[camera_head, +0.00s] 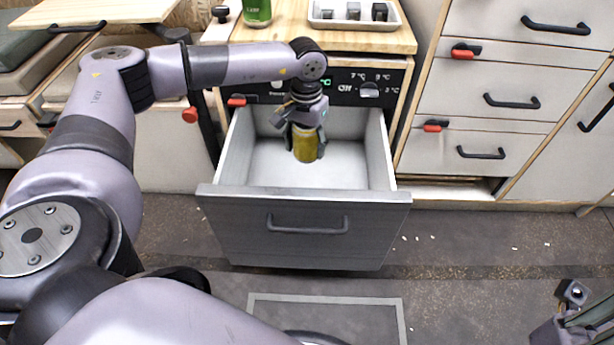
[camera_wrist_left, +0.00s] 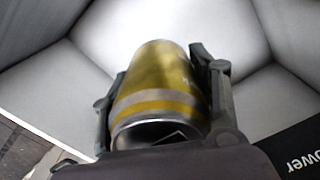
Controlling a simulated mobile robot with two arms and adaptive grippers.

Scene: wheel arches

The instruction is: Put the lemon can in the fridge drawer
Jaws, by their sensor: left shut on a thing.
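The lemon can (camera_head: 306,146) is yellow with a silver band. My left gripper (camera_head: 306,150) is shut on it and holds it upright inside the open fridge drawer (camera_head: 262,174). In the left wrist view the can (camera_wrist_left: 160,85) sits between the two fingers of the gripper (camera_wrist_left: 165,90), with white drawer walls around it. I cannot tell whether the can touches the drawer floor. The drawer is pulled out and looks empty otherwise. My right gripper (camera_head: 572,300) shows only partly at the lower right corner, away from the drawer, and its fingers are unclear.
A wooden counter (camera_head: 385,40) above the drawer holds a green can (camera_head: 257,12) and a white tray (camera_head: 352,14). A control panel (camera_head: 350,84) sits just under the counter, close to my left wrist. Closed drawers (camera_head: 480,90) stand to the right. The floor in front is mostly clear.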

